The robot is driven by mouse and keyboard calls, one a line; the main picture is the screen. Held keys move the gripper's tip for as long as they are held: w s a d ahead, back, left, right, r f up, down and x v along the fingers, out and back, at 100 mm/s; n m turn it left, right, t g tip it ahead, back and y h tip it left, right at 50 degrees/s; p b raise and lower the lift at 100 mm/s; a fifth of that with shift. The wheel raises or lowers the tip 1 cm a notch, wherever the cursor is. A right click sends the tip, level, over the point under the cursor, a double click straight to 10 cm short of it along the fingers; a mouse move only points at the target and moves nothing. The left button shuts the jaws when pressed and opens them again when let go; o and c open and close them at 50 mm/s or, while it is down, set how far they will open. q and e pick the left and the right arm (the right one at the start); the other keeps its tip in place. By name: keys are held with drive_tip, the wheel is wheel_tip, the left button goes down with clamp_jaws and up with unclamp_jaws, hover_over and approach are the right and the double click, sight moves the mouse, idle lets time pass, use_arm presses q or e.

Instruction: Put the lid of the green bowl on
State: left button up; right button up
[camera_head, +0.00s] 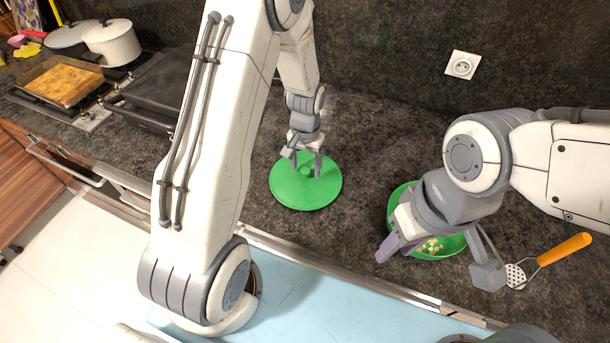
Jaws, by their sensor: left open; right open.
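The green lid (290,193) lies flat on the dark countertop, left of the bowl. It is round with a small knob at its middle. My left gripper (307,166) is open over the lid, its fingers around or just above the knob; I cannot tell whether they touch it. The green bowl (397,196) stands on the counter to the right, uncovered, with small pale yellow pieces (432,246) in it. My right gripper (436,265) is open and empty, with its wide-spread fingers above the bowl's near side. The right arm hides much of the bowl.
A masher with an orange handle (565,248) lies right of the bowl, close to my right gripper. A stove with a baking tray (62,84) and a white pot (112,45) is at the far left. The dark counter (370,140) between lid and bowl is clear.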

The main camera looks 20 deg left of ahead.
use_arm(q)
drive_tip(key=shift+f, duration=0.1)
drive_tip(key=shift+c, duration=0.3)
clamp_jaws()
idle(1.1)
